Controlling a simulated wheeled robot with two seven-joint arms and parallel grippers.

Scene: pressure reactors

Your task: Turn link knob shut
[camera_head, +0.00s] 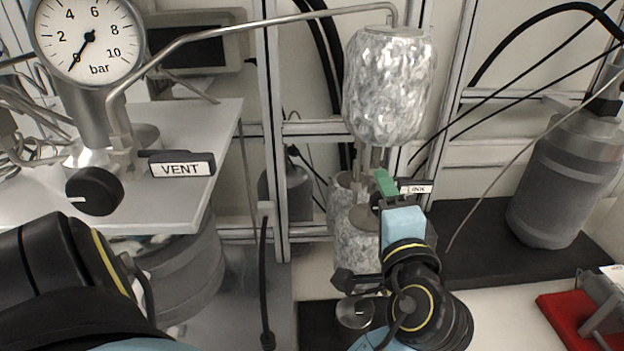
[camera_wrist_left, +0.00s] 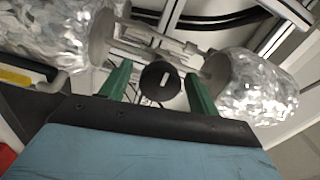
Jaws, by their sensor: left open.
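The link knob (camera_wrist_left: 158,82) is round and black with a short white mark, seen face-on in the left wrist view. It lies between the two green fingers of my left gripper (camera_wrist_left: 152,88), with a gap to each finger. In the head view, my left gripper (camera_head: 384,188) reaches up to the link fitting between the foil-wrapped vessels and hides most of the knob. The link label (camera_head: 415,188) shows just right of the fingers, partly covered. The fingers are apart and hold nothing. My right gripper is not in view.
A foil-wrapped vessel (camera_head: 390,85) hangs above the link fitting, with another foil-wrapped vessel (camera_head: 352,236) below. A black vent knob (camera_head: 95,191) and a pressure gauge (camera_head: 88,38) stand at left. A grey canister (camera_head: 568,180) and a red tray (camera_head: 562,322) are at right.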

